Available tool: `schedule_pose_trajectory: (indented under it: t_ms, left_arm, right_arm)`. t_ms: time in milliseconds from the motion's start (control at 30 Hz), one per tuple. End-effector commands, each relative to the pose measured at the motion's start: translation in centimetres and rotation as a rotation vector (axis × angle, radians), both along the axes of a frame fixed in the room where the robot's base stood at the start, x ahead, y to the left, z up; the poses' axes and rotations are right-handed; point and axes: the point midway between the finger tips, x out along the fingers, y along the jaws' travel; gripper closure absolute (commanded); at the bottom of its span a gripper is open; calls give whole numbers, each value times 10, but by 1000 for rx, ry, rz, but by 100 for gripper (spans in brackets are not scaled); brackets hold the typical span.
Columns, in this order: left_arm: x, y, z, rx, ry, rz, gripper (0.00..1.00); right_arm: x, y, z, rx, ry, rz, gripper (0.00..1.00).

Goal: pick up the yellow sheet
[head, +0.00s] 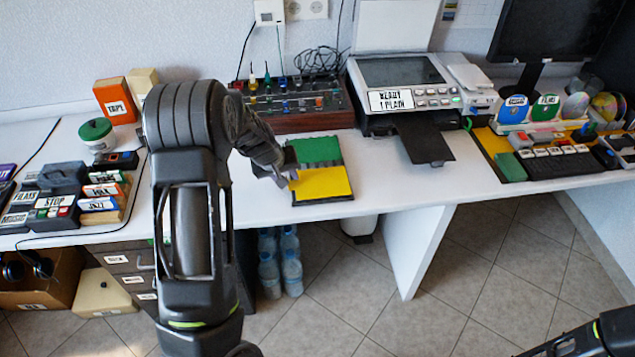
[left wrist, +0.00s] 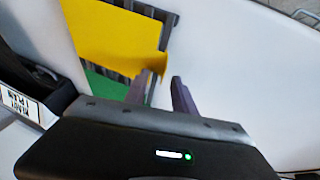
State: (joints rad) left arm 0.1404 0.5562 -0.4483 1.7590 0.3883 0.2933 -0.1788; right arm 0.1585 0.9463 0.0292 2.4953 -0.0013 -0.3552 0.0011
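The yellow sheet (head: 322,184) lies on the front part of a dark slatted tray on the white desk, with a green sheet (head: 318,150) behind it. In the left wrist view the yellow sheet (left wrist: 118,42) fills the upper left, and its near corner bends beside my fingers. The green sheet (left wrist: 103,86) shows below it. My left gripper (head: 284,174) is at the tray's left edge. In the left wrist view its fingers (left wrist: 163,84) stand apart, with the sheet's corner close to the left fingertip. Contact is unclear. My right gripper is out of view.
A mixer panel (head: 295,103) stands behind the tray. A printer (head: 405,85) with an output flap (head: 424,140) is to the right. Labelled boxes (head: 103,190) and a green-lidded jar (head: 97,134) are at left. Bare desk (head: 385,185) lies right of the tray.

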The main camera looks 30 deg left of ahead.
Motion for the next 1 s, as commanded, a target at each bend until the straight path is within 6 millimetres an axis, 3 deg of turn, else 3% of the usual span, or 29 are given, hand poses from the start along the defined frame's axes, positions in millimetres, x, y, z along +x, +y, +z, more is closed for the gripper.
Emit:
schedule_pose_trajectory:
  t_ms: [500,900,1000]
  left_arm:
    - [0,0,1,0,0,0,68]
    - [0,0,1,0,0,0,100]
    - [0,0,1,0,0,-1,100]
  right_arm:
    - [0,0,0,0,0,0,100]
    - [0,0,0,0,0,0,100]
    - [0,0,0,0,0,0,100]
